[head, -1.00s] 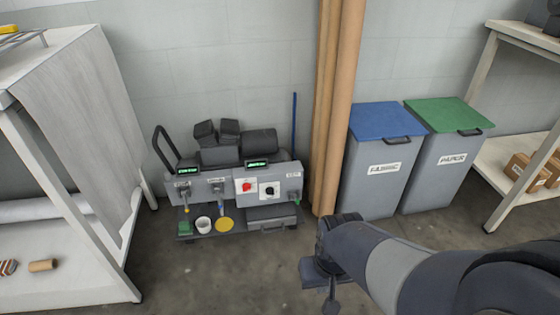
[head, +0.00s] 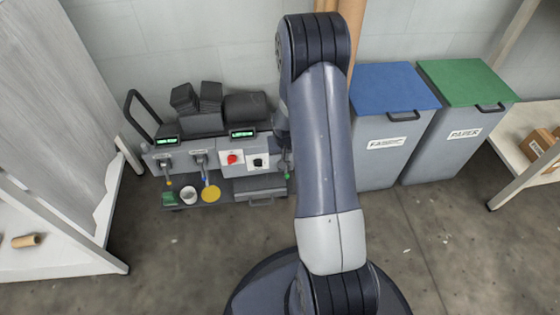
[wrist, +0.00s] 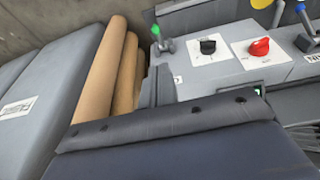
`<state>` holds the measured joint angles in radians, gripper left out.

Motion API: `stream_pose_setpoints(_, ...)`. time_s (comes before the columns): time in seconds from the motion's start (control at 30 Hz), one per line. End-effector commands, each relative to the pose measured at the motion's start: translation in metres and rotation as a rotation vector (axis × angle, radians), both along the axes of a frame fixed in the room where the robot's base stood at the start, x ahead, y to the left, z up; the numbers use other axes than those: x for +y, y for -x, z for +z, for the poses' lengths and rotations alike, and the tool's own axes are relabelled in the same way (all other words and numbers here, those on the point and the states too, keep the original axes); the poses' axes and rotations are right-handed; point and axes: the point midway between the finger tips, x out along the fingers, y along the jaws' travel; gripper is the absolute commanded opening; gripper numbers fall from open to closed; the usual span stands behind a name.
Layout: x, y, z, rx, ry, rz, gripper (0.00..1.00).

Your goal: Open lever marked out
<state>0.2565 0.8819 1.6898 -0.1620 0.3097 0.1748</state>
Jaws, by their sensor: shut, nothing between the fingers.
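The grey control unit (head: 215,158) stands low against the wall in the head view. Its rightmost lever, with a green end (head: 287,174), is partly hidden by my arm; its label is not readable now. The wrist view is turned over and shows this lever (wrist: 156,36) beside a black knob (wrist: 208,46) and a red knob (wrist: 259,46). My gripper (wrist: 157,84) is shut and empty, its grey fingers close to the panel's edge near the lever. I see no clear contact. In the head view my arm hides most of the gripper.
Brown rolls (wrist: 103,68) stand upright right beside the unit. Blue-lidded (head: 394,90) and green-lidded (head: 466,84) bins stand to the right. Two other levers (head: 167,165) (head: 203,170) sit on the unit's left.

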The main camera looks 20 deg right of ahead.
Motion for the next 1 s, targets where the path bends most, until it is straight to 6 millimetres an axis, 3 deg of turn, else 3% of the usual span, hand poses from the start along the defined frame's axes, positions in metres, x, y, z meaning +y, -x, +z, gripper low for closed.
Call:
stream_pose_setpoints(0.27,-0.004,-0.007,-0.031,0.001,0.000,-0.003,0.00)
stream_pose_setpoints(0.7,-0.014,-0.025,-0.118,-0.001,0.000,-0.003,0.00)
stream_pose_setpoints(1.0,-0.017,-0.023,-0.139,-0.003,-0.001,-0.003,0.00)
